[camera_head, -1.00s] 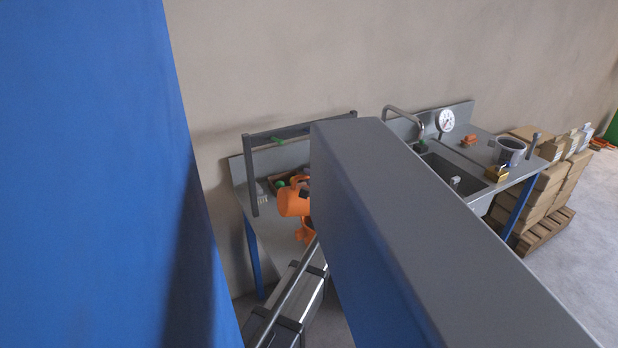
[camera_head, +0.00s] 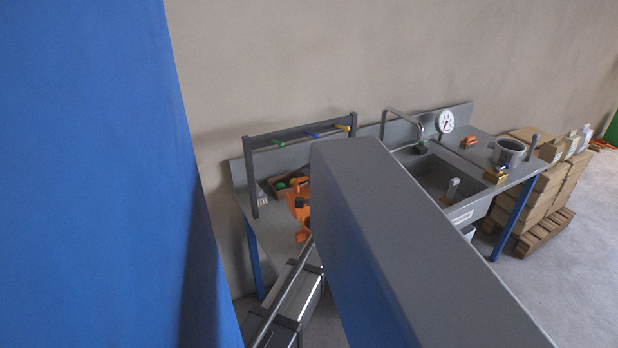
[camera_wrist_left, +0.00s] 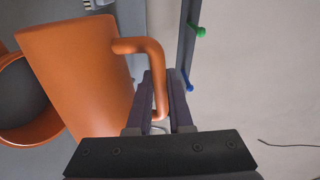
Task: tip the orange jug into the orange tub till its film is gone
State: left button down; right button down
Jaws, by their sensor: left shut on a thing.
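My left gripper (camera_wrist_left: 158,95) is shut on the handle of the orange jug (camera_wrist_left: 75,75), whose body fills the left part of the left wrist view. The orange tub (camera_wrist_left: 8,130) shows at the left edge of that view, partly cut off, with a grey inside. The jug overlaps part of it. In the head view the jug (camera_head: 297,190) is small and partly hidden by my arm, with the tub (camera_head: 303,236) just below it. The jug's mouth and any film in it are hidden. I cannot tell its exact tilt. My right gripper is not in view.
A rack (camera_head: 300,135) with coloured hooks stands behind on the bench. A box with green items (camera_head: 283,186) lies near the jug. The sink (camera_head: 440,178), gauge (camera_head: 446,121) and grey pot (camera_head: 509,151) are to the right. Stacked cartons (camera_head: 545,195) stand beyond the bench.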

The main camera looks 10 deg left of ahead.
pick_arm(q)
jog(key=shift+r+n+h, duration=0.25)
jog(key=shift+n+h, duration=0.05)
jog(key=shift+n, duration=0.6)
jog(key=shift+r+n+t, duration=0.25)
jog(key=shift+n+t, duration=0.05)
jog(key=shift+n, duration=0.3)
jog(key=n, duration=0.3)
jog(key=shift+r+t+h, duration=0.3)
jog(key=shift+r, duration=0.1)
jog(key=n, duration=0.2)
jog(key=r+n+t, duration=0.1)
jog(key=n, duration=0.3)
jog(key=r+n, duration=0.1)
jog(key=n, duration=0.1)
jog(key=shift+r+t, duration=0.1)
jog(key=shift+t, duration=0.3)
jog(key=shift+n, duration=0.3)
